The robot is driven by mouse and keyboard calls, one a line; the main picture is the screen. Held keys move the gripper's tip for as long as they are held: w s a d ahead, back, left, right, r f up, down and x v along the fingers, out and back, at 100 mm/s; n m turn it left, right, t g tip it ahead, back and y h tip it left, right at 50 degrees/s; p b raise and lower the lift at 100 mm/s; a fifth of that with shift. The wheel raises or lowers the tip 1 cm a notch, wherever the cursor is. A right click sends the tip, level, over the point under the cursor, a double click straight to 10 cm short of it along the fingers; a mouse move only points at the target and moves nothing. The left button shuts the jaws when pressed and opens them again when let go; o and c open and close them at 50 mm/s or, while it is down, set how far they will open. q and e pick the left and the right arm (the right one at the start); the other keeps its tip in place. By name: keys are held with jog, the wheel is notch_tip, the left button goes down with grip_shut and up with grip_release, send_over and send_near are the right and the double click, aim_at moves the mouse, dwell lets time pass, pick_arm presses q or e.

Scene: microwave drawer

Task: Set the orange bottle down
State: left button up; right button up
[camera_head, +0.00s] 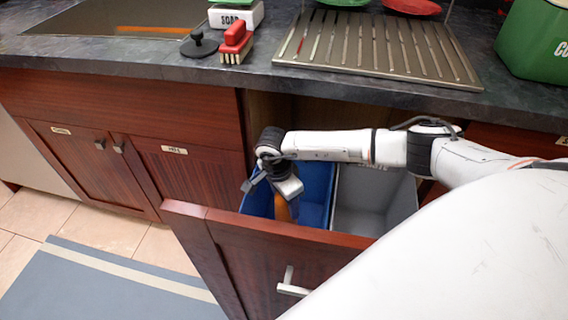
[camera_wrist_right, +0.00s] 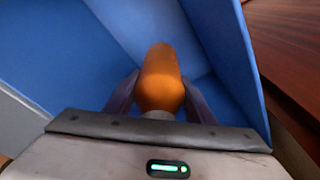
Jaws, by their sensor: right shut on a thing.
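The orange bottle (camera_head: 282,208) is inside the blue bin (camera_head: 316,183) of the pulled-out drawer (camera_head: 262,248). My right gripper (camera_head: 284,193) reaches down into this bin and is shut on the bottle. In the right wrist view the bottle (camera_wrist_right: 160,80) sits between the two fingers of my right gripper (camera_wrist_right: 160,98), with blue bin walls (camera_wrist_right: 222,45) around it. I cannot tell whether the bottle touches the bin floor. My left gripper is not in view.
A grey bin (camera_head: 372,200) stands to the right of the blue one in the drawer. The counter (camera_head: 180,55) above holds a drying rack (camera_head: 375,45), a red brush (camera_head: 235,42), a soap box (camera_head: 236,15) and a green canister (camera_head: 535,50). A blue mat (camera_head: 110,285) lies on the floor.

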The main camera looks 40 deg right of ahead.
aim_at(288, 216)
jog(key=shift+m, duration=0.3)
jog(key=f, duration=0.2)
jog(key=f+b, duration=0.1)
jog(key=f, duration=0.4)
jog(key=shift+s+d, duration=0.25)
notch_tip(288, 216, down, 4)
jog(key=shift+b, duration=0.85)
jog(key=shift+f, duration=0.3)
jog(key=o, duration=0.6)
jog(key=shift+f, duration=0.15)
jog(key=o, duration=0.4)
